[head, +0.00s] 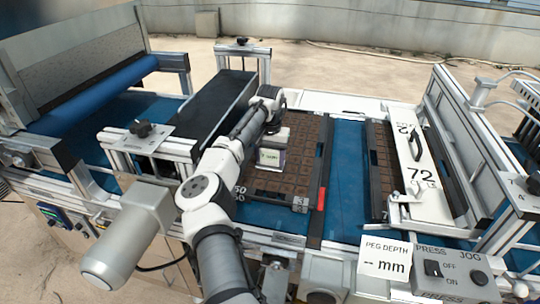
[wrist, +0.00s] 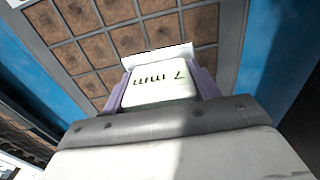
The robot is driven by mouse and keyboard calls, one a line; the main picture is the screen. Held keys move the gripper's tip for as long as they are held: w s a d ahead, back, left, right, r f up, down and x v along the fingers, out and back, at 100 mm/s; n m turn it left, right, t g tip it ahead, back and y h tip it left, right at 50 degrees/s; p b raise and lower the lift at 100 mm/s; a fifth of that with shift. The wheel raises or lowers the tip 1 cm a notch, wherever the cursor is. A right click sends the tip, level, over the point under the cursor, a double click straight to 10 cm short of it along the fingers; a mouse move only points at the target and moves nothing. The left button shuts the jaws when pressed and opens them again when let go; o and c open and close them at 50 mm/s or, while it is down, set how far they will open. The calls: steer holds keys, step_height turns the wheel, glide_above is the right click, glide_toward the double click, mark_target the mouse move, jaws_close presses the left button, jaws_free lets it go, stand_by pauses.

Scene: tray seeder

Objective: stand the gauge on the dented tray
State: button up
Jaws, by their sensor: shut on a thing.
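My gripper (head: 270,150) has its purple fingers shut on the gauge (head: 268,158), a small white block. In the wrist view the gauge (wrist: 160,90) shows "7 mm" on its face, between the two fingers (wrist: 160,84). A white edge at its far end is over the brown tray cells. A tray (head: 312,150) with dark walls and brown square cells lies below it on the blue belt; it also shows in the wrist view (wrist: 42,50). I cannot tell whether the gauge touches the tray. No dents can be made out clearly.
A second tray (head: 378,165) lies to the right, partly under a white plate marked 72 (head: 418,165). Blue belt (head: 345,160) is clear between the trays. A dark ramp (head: 212,105) stands left. A PEG DEPTH sign (head: 385,258) and switch box (head: 455,272) are at front right.

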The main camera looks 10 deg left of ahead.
steer(key=o, duration=1.1)
steer(key=shift+f, duration=0.1)
step_height(320, 180, up, 12)
steer(key=b, duration=0.3)
